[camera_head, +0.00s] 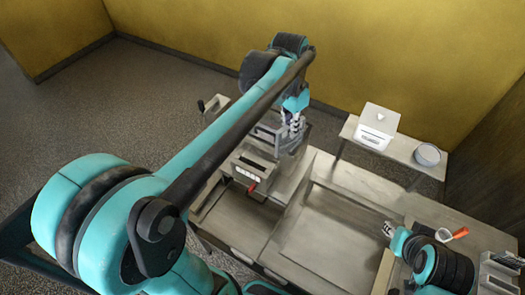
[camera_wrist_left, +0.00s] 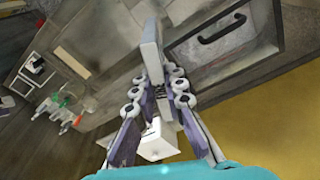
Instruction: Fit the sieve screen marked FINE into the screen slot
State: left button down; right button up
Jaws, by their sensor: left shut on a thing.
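My left gripper (camera_head: 291,124) is over the grey machine (camera_head: 248,168) in the middle of the head view. In the left wrist view its fingers (camera_wrist_left: 158,88) are shut on a flat, pale grey piece (camera_wrist_left: 150,48), seen nearly edge-on, which may be the sieve screen. No FINE mark is readable on it. The machine has box-like parts with dark openings and a red handle (camera_head: 253,187). I cannot tell which opening is the screen slot. My right gripper (camera_head: 388,229) is small over the right side of the bench, and its jaws are unclear.
The bench (camera_head: 325,240) has a wide bare area right of the machine. A side table holds a white box (camera_head: 378,125) and a round grey container (camera_head: 427,155). An orange-red item (camera_head: 460,233) lies near my right arm. A black handle (camera_wrist_left: 222,28) shows in the wrist view.

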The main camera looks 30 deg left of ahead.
pick_arm(q)
jog(key=shift+w+a+r, duration=0.1)
jog(key=shift+a+r, duration=0.1)
jog(key=shift+r, duration=0.25)
jog(key=s+a+f+p, duration=0.1)
jog(key=s+a+f, duration=0.2)
jog(key=a+f, duration=0.7)
jog(key=shift+s+a+f, duration=0.15)
jog(key=shift+a+f, duration=0.25)
jog(key=shift+a, duration=0.05)
jog(key=shift+s, duration=0.1)
